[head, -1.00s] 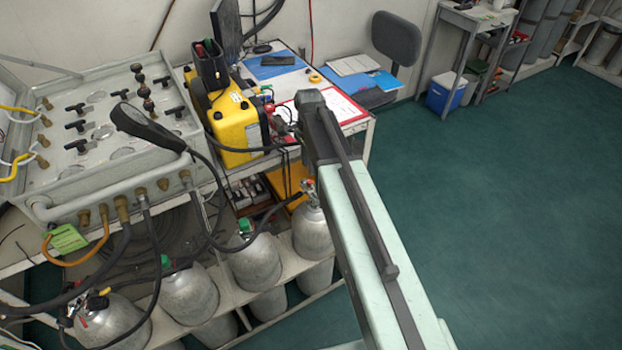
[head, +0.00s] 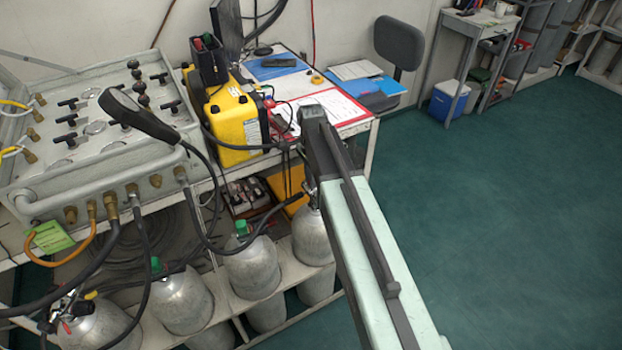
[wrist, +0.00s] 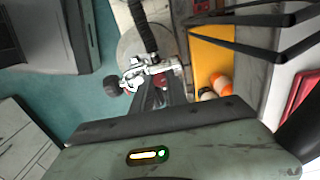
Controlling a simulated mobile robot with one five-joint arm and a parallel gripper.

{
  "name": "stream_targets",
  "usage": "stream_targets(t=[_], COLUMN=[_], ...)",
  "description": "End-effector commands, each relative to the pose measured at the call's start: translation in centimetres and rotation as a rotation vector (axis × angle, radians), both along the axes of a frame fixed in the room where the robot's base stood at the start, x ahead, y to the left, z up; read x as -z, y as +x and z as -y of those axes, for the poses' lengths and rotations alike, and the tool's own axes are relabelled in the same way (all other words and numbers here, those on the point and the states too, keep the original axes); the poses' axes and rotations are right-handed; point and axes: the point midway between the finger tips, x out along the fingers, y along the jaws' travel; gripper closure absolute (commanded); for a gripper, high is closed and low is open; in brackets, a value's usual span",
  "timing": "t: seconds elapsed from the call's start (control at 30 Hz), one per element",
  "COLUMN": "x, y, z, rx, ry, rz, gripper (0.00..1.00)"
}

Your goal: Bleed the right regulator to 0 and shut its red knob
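In the wrist view my gripper (wrist: 163,90) points at a silver regulator (wrist: 138,76) with red parts (wrist: 160,82) close to the fingertips. A dark round knob (wrist: 111,85) sticks out on its left side. The fingers are dark and foreshortened; I cannot tell whether they touch the red part or how far apart they are. A pale cylinder top (wrist: 133,45) lies beyond. In the head view my arm hides the gripper and most of the regulator above the right-hand cylinder (head: 312,238). No gauge reading is legible.
The grey air panel (head: 90,150) with black handles and hoses stands at the left. Other cylinders (head: 185,300) stand in the rack below. A yellow case (head: 238,115) sits on the bench beside my arm. A black hose (head: 250,226) crosses near the cylinders. The green floor at right is clear.

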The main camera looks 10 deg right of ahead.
Motion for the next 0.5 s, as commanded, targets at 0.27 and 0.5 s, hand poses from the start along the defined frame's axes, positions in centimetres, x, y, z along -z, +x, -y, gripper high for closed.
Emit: stream_targets(t=[0.27, 0.5], x=[-0.01, -0.01], y=[0.02, 0.04], z=[-0.30, -0.32], rx=[-0.054, -0.215], ry=[0.001, 0.000], rz=[0.000, 0.001], gripper=[1.00, 1.00])
